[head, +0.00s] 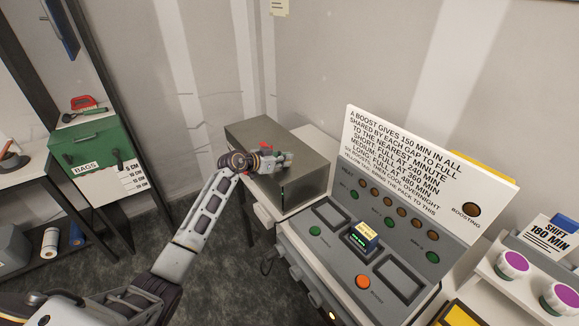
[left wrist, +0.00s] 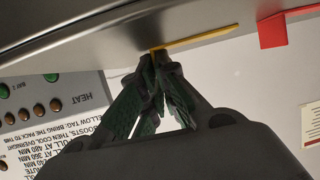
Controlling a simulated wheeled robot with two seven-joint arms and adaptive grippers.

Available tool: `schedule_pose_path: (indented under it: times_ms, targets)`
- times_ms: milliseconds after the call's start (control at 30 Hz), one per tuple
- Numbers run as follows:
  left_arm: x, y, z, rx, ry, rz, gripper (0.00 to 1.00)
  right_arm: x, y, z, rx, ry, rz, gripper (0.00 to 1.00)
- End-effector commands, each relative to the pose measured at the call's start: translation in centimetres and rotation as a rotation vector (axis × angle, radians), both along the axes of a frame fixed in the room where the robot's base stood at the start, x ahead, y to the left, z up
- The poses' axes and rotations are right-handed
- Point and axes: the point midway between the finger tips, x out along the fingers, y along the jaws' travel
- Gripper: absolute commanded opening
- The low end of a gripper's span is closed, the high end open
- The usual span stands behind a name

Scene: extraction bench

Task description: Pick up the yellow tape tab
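The yellow tape tab (left wrist: 200,40) is a thin strip in the left wrist view. It lies along the edge of a grey metal surface, and its near end is between my left fingertips. My left gripper (left wrist: 157,60) has its fingers drawn together on that end. In the head view my left gripper (head: 284,160) is over the top of the grey metal box (head: 300,188). The yellow tab cannot be made out there, behind the gripper. My right gripper is not in view.
A red tab (left wrist: 288,25) sits beyond the yellow one. A control console (head: 345,270) with a white sign board (head: 425,165) stands to the right of the box. A green case (head: 90,145) is on the left shelf. Open floor lies between.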

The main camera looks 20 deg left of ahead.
Motion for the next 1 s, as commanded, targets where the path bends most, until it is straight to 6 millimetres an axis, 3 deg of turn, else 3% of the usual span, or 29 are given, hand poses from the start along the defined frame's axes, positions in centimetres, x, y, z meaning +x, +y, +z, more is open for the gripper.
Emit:
schedule_pose_path:
  times_ms: [233,433,1000]
  targets:
    - [-0.1,0.2,-0.3,0.004,0.007,0.001,0.00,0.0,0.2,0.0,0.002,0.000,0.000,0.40]
    - [0.0,0.1,0.8,0.004,0.003,0.001,0.00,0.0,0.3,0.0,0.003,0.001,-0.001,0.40]
    - [0.0,0.1,8.6,0.002,-0.001,0.000,0.00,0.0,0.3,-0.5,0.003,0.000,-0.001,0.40]
